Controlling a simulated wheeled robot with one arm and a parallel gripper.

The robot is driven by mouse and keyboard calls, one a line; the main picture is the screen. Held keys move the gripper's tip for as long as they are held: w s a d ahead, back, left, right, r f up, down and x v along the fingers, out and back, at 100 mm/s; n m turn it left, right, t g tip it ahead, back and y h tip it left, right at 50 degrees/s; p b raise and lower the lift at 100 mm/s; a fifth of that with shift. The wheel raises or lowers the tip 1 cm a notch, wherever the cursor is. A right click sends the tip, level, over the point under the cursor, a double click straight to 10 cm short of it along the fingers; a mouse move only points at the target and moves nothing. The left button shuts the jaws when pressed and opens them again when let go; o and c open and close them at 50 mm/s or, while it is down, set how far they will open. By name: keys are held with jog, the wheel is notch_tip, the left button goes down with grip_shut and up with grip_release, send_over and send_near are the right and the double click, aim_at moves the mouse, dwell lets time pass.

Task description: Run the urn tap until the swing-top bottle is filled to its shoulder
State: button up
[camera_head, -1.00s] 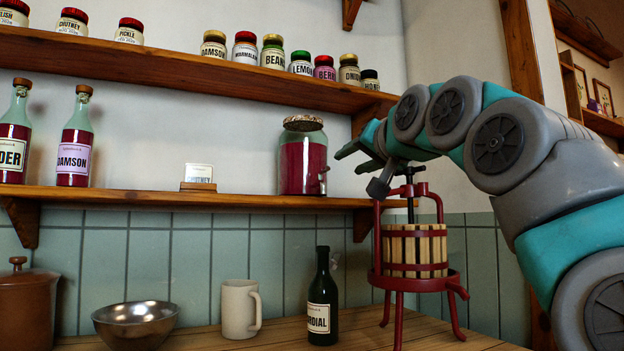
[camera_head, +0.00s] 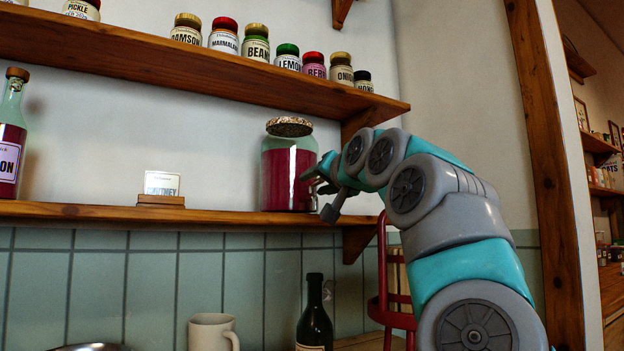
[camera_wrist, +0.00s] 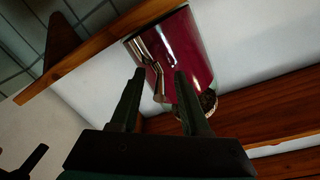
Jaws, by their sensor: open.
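The urn is a glass jar of red liquid with a cork-like lid (camera_head: 290,170), standing on the lower shelf; it also shows upside down in the wrist view (camera_wrist: 198,50). Its metal tap (camera_wrist: 147,55) is on its side, hidden behind my gripper in the head view. My gripper (camera_head: 320,180) is beside the urn's right side. In the wrist view my gripper (camera_wrist: 159,74) is open, its two fingers apart with the tap showing between and beyond them; contact cannot be told. The dark green bottle (camera_head: 314,322) stands below, cut off by the frame; its fill level is not visible.
A red-framed press (camera_head: 383,290) stands right of the bottle, partly behind my arm. A cream mug (camera_head: 208,333) is left of the bottle. A small card (camera_head: 162,184) sits on the lower shelf (camera_head: 100,212). Labelled jars (camera_head: 256,45) line the upper shelf.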

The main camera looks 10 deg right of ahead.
jog(key=shift+p+x, duration=0.3)
jog(key=shift+x, duration=0.75)
grip_shut()
